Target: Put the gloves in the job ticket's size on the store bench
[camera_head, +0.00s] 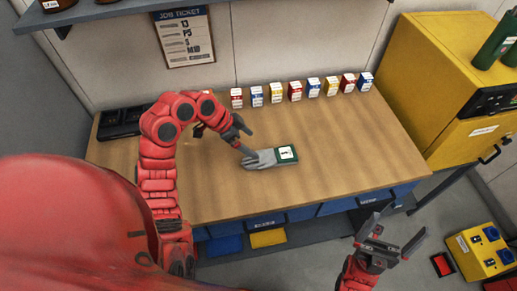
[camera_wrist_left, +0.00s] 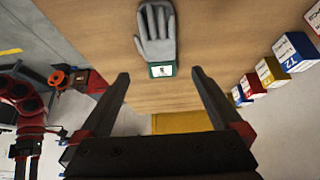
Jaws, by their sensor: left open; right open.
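A pair of grey gloves (camera_head: 262,160) with a dark green cuff and a white label lies flat on the wooden bench (camera_head: 330,190). The gloves (camera_wrist_left: 156,35) also show in the left wrist view, beyond my fingertips, with the label too small to read. My left gripper (camera_head: 244,143) is open and empty, just above and beside the fingers of the gloves. My right gripper (camera_head: 392,235) is open and empty in front of the bench, at its right. The job ticket (camera_head: 184,38) hangs on the wall behind the bench; its lines seem to read 13, P5, S and M10.
Several small coloured boxes (camera_head: 295,91) stand in a row along the back of the bench. Black trays (camera_head: 120,122) are at the back left. A yellow cabinet (camera_head: 440,75) stands at the right. Blue bins (camera_head: 345,205) hang under the front edge. The bench's right half is clear.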

